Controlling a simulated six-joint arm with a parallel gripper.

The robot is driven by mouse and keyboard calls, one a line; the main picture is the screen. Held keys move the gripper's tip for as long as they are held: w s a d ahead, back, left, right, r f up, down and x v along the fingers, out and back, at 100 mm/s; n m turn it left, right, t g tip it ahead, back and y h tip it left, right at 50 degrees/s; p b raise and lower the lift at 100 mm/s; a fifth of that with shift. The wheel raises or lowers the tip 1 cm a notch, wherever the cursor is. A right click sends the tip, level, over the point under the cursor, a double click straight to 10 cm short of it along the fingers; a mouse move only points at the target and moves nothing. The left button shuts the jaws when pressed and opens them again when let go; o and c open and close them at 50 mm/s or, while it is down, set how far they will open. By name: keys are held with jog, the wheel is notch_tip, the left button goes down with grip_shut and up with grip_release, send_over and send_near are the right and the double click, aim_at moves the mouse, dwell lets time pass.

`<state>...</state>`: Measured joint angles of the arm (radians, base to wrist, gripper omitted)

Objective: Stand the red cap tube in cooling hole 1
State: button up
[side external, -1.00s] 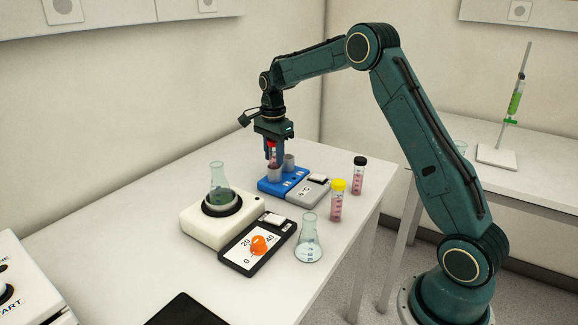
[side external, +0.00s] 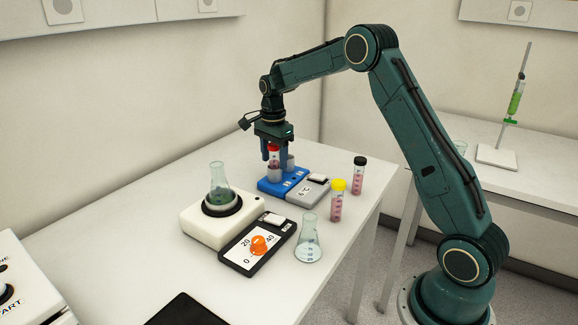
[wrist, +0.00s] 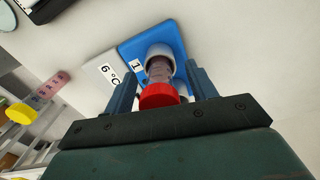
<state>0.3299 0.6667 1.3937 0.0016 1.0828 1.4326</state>
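The red cap tube (side external: 274,150) stands upright with its lower part inside a grey cup-like hole (side external: 274,173) of the blue cooling block (side external: 268,185). In the wrist view, the tube's red cap (wrist: 159,95) faces me, and the label "1" (wrist: 137,66) is beside its hole on the blue block (wrist: 172,32). My gripper (side external: 274,157) is open around the tube. In the wrist view, my gripper (wrist: 162,88) shows a gap between each finger and the cap. A second grey hole (side external: 290,162) is partly behind the fingers.
A yellow-capped tube (side external: 337,203) and a black-capped tube (side external: 359,174) stand right of the block's grey display (side external: 312,192). A white stirrer (side external: 190,222) with a flask (side external: 219,185), a black panel with an orange dial (side external: 258,245) and another flask (side external: 308,243) stand in front.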

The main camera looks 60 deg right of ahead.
jog(key=shift+r, duration=0.1)
notch_tip(320, 180, up, 14)
dwell(0.9)
jog(key=s+a+r+n+t, duration=0.1)
jog(key=s+a+r+n, duration=0.2)
jog(key=s+a+n, duration=0.4)
jog(key=s+a+r+n+t, duration=0.25)
jog(key=s+a+r, duration=0.2)
jog(key=s, duration=0.45)
jog(key=s+a+f+n+t, duration=0.1)
jog(key=s+a+f+n, duration=0.2)
jog(key=s, duration=0.5)
jog(key=s+a+f+n+t, duration=0.1)
jog(key=s+a+f+n, duration=0.2)
jog(key=s+f+n, duration=0.2)
jog(key=s+n, duration=0.2)
jog(key=s, duration=0.2)
jog(key=shift+n, duration=0.35)
